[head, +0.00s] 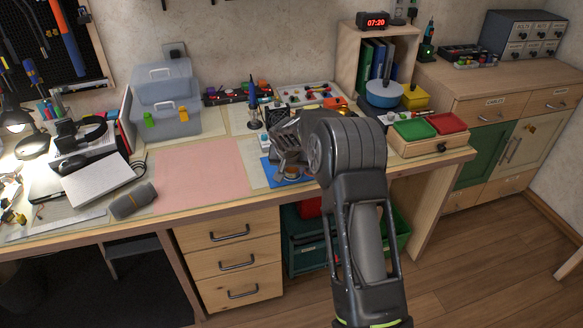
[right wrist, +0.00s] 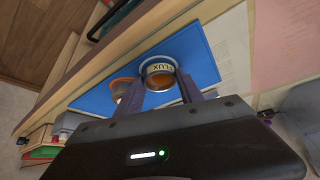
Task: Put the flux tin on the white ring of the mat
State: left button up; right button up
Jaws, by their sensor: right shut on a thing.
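The flux tin (right wrist: 158,68) is a small round tin with a pale lettered label and amber inside, in the right wrist view. My right gripper (right wrist: 160,90) is shut on it, one finger at each side. In the head view the gripper (head: 289,165) is over the blue mat (head: 266,174), with the tin (head: 291,173) partly hidden below it. The mat (right wrist: 198,55) lies beneath the tin in the wrist view; I cannot tell whether they touch. My left gripper is not in view.
An orange-rimmed round thing (right wrist: 122,88) sits close beside the tin. A soldering iron stand (head: 254,117) is behind the mat. A pink mat (head: 200,172) lies clear to the left. Red and green trays (head: 414,130) stand to the right.

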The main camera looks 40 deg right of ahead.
jog(key=shift+f, duration=0.15)
jog(key=o, duration=1.1)
jog(key=shift+r, duration=0.3)
jog(key=b+v, duration=0.1)
jog(key=v, duration=1)
jog(key=shift+s+a+r, duration=0.15)
jog(key=shift+s+r, duration=0.1)
